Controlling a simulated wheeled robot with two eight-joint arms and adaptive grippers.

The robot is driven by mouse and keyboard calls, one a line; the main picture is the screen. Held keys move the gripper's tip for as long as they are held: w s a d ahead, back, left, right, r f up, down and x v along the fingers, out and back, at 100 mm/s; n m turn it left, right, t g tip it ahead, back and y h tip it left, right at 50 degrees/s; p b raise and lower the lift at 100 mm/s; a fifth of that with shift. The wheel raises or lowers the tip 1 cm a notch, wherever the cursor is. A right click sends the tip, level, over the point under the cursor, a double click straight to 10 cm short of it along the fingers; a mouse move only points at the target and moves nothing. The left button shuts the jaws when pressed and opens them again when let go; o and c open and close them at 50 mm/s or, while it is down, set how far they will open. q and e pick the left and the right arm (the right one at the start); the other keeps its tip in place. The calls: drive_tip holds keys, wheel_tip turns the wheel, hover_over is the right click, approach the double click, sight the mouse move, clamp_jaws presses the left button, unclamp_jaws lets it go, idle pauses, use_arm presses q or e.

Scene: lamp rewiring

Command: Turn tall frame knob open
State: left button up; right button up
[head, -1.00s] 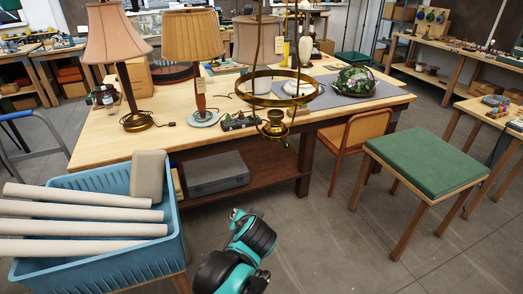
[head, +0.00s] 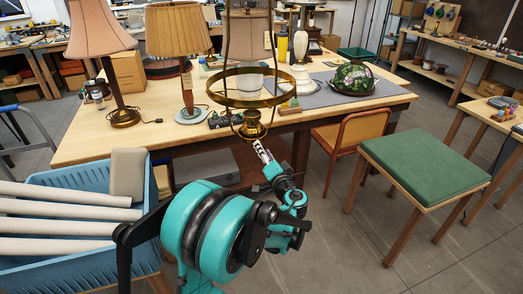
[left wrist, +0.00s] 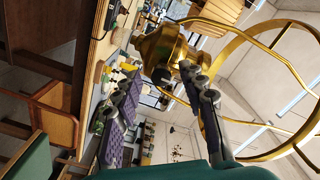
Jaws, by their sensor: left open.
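The tall brass frame (head: 246,100) hangs above the table's front edge, with a wide ring and a brass burner (head: 252,127) low in its middle. My left gripper (head: 262,150) is just below the burner, reaching up toward it. In the left wrist view the burner (left wrist: 160,46) is close, and a small knob-like part (left wrist: 162,76) stands out from it near the fingertips. The left gripper's fingers (left wrist: 163,88) are spread apart, one on each side of that part. I cannot tell whether either finger touches it. My right gripper is not in view.
A wooden table (head: 100,140) carries lamps with fabric shades (head: 184,30) and a stained-glass shade (head: 353,78). A blue crate (head: 75,178) with pale tubes stands at left. A chair (head: 350,133) and a green-topped stool (head: 424,170) stand right. Floor is clear around the stool.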

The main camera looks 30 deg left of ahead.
use_arm(q)
drive_tip(key=shift+x, duration=1.1)
clamp_jaws()
drive_tip(key=m, duration=0.4)
drive_tip(key=shift+b, duration=0.3)
drive_tip(key=m, duration=0.4)
drive_tip(key=shift+m, duration=0.3)
drive_tip(key=m, duration=0.4)
drive_tip(key=shift+b, duration=0.3)
drive_tip(key=m, duration=0.5)
drive_tip(key=shift+s, duration=0.1)
